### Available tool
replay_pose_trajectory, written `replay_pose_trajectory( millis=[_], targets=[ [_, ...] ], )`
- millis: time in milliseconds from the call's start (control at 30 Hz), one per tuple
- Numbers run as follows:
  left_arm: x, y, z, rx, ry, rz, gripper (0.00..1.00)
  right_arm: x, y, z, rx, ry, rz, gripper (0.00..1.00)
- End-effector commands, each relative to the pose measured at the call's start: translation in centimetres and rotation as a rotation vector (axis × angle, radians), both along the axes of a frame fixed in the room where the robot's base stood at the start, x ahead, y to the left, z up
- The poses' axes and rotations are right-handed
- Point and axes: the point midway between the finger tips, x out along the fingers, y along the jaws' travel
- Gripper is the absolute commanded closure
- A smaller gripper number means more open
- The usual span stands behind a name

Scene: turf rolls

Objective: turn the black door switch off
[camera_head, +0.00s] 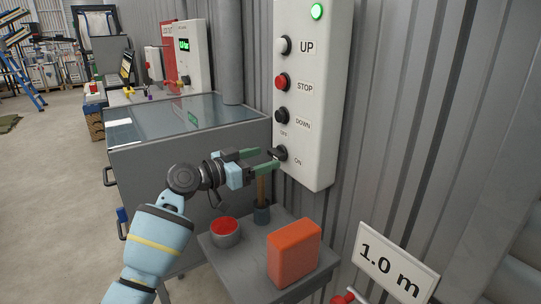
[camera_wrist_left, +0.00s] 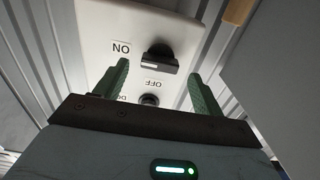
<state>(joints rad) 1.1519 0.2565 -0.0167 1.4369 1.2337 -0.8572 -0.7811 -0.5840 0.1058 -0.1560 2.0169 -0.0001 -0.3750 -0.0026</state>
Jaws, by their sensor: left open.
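The black door switch (camera_head: 278,153) is a rotary knob low on the white control box (camera_head: 318,165), with an OFF label above it and an ON label to its lower right. In the left wrist view the switch (camera_wrist_left: 160,58) shows a white mark on its handle, near the ON label; I cannot tell its exact setting. My left gripper (camera_head: 262,159) is open, its green fingers pointing at the switch. In the left wrist view the fingers (camera_wrist_left: 159,80) stand apart on either side of the switch, and I see no clear contact. My right gripper is out of view.
Above the switch are the black DOWN button (camera_head: 282,116), red STOP button (camera_head: 282,82) and white UP button (camera_head: 283,45). A small grey table (camera_head: 238,262) below carries a red-orange block (camera_head: 293,252) and a red-topped tin (camera_head: 225,232). A glass-topped cabinet (camera_head: 185,117) stands left.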

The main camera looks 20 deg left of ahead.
Motion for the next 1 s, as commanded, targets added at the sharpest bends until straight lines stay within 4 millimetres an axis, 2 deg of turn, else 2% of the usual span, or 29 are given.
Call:
replay_pose_trajectory(
  millis=[100,267,633,1000],
  targets=[
    [1.2,-1.0,0.1,-0.001,0.0,-0.001,0.31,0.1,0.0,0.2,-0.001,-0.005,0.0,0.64],
    [2.2,-1.8,0.1,-0.001,0.0,0.0,0.31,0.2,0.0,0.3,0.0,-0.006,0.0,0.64],
    [2.5,-2.0,0.0,0.001,0.0,0.0,0.31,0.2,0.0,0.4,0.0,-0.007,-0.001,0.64],
    [2.5,-2.0,0.0,0.001,0.0,0.0,0.76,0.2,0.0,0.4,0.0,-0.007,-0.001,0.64]
  ],
)
